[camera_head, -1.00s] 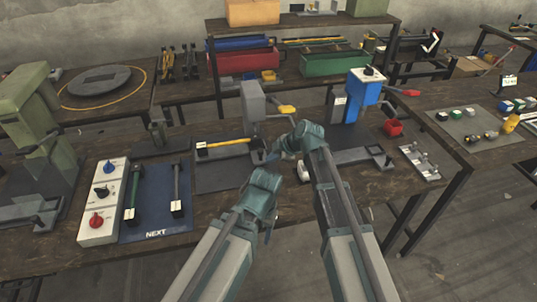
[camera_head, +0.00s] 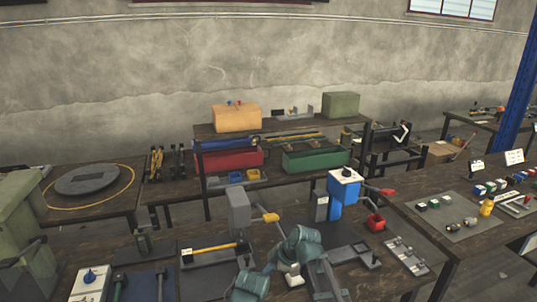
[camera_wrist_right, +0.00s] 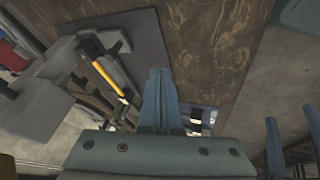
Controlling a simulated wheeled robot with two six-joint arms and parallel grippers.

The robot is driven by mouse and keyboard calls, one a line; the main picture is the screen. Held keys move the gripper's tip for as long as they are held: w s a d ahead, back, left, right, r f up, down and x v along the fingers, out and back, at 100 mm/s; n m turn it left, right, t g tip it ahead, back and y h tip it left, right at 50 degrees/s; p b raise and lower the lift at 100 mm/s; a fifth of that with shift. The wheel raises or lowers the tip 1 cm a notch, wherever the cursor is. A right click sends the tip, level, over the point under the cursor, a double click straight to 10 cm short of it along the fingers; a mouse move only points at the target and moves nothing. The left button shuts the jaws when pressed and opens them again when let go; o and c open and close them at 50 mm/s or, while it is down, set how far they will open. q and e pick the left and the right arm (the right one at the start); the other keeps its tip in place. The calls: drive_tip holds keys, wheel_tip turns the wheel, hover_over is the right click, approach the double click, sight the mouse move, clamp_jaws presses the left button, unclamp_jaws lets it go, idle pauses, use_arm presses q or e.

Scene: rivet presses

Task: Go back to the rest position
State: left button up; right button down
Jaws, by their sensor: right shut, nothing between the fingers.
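My right gripper (camera_head: 270,265) is over the work table in the head view, in front of the grey press with the yellow handle. In the right wrist view its two blue fingers (camera_wrist_right: 160,75) are together with nothing between them. My left arm's teal wrist (camera_head: 250,284) is at the bottom edge of the head view, left of the right arm; its fingers are hidden there. Two spaced blue fingers of my left gripper (camera_wrist_right: 295,122) show at the right edge of the wrist view, apart and empty.
The grey press (camera_head: 240,212) and blue press (camera_head: 343,190) stand close beyond my arms. A yellow-handled tool (camera_head: 212,248) lies by the grey press. A white control box (camera_head: 90,283) is at lower left.

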drive_tip(key=s+d+f+m+g+h, duration=0.1)
drive_tip(key=s+d+m+h, duration=0.2)
drive_tip(key=s+m, duration=0.4)
drive_tip(key=s+d+f+m+g+h, duration=0.2)
drive_tip(key=s+m, duration=0.5)
drive_tip(key=s, duration=0.7)
drive_tip(key=shift+d+g+h, duration=0.3)
drive_tip(key=shift+d+h, duration=0.35)
drive_tip(key=shift+h, duration=0.25)
